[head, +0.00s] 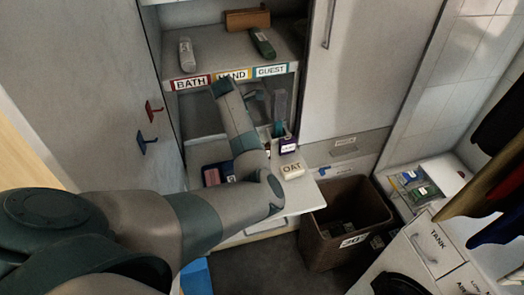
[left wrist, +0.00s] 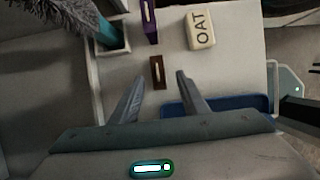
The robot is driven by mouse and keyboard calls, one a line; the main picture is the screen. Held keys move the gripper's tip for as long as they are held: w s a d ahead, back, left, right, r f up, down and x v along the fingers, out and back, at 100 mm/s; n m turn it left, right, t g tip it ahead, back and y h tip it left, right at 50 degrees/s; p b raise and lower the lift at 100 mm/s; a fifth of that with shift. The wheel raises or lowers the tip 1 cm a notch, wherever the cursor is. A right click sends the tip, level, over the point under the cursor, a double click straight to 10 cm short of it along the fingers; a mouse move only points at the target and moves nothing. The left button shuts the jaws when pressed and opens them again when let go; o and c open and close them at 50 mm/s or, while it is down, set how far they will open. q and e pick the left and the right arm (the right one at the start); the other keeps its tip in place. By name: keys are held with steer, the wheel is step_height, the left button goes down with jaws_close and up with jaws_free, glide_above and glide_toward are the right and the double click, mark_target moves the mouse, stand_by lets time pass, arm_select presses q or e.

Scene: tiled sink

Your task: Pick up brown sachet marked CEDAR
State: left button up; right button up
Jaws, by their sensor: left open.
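The brown sachet (left wrist: 157,72) is a small dark brown piece with a pale label strip, lying on the light shelf in the left wrist view. Its lettering is too small to read. My left gripper (left wrist: 161,80) is open, with one finger to each side of the sachet's near end and nothing clasped. I cannot tell how high the fingers are above the shelf. In the head view my own arm covers this spot and the gripper. My right gripper is not in view.
A purple box (left wrist: 149,22) and a cream OAT block (left wrist: 200,30) stand beyond the sachet. A holder with a teal-handled duster (left wrist: 107,32) is at left. A blue tray (left wrist: 215,106) lies close by the right finger. A brown bin (head: 345,215) stands below the shelf.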

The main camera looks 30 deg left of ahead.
arm_select(q)
steer(key=shift+f, duration=0.2)
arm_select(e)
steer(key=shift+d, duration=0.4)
arm_select(q)
steer(key=shift+w, duration=0.1)
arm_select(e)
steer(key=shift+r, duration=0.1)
arm_select(q)
steer(key=shift+p+x, duration=0.8)
steer(key=shift+p, duration=0.05)
steer(key=shift+p+x, duration=0.45)
steer(key=shift+x, duration=1.35)
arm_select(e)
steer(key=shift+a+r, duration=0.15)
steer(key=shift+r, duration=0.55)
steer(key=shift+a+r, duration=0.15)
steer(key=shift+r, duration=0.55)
arm_select(q)
steer(key=shift+w+r, duration=0.1)
steer(key=c, duration=0.8)
jaws_close()
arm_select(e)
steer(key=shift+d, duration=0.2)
